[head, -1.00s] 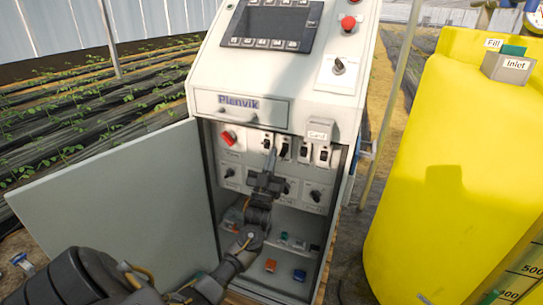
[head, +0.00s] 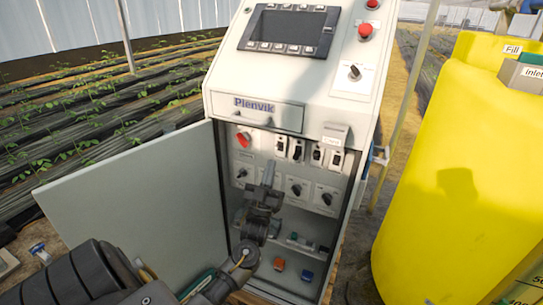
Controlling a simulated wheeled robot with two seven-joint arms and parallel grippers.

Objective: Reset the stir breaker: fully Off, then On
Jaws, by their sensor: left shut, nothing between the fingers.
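A row of small breakers sits in the open cabinet of the grey control console. From left to right they are a first breaker (head: 281,144), a second (head: 297,149), a third (head: 317,154) and a fourth (head: 336,159). Their labels are too small to read, so I cannot tell which is the stir breaker, nor read the lever positions surely. My left gripper (head: 268,168) is shut and empty. Its fingertips point up, just below and left of the first breaker, and appear apart from it. It hides part of the lower panel. My right gripper is not in view.
The cabinet door (head: 130,205) stands open to the left. A red rotary switch (head: 243,139) is left of the breakers, with black knobs (head: 296,190) below. Small coloured parts lie on the cabinet floor. A yellow tank (head: 450,180) stands to the right.

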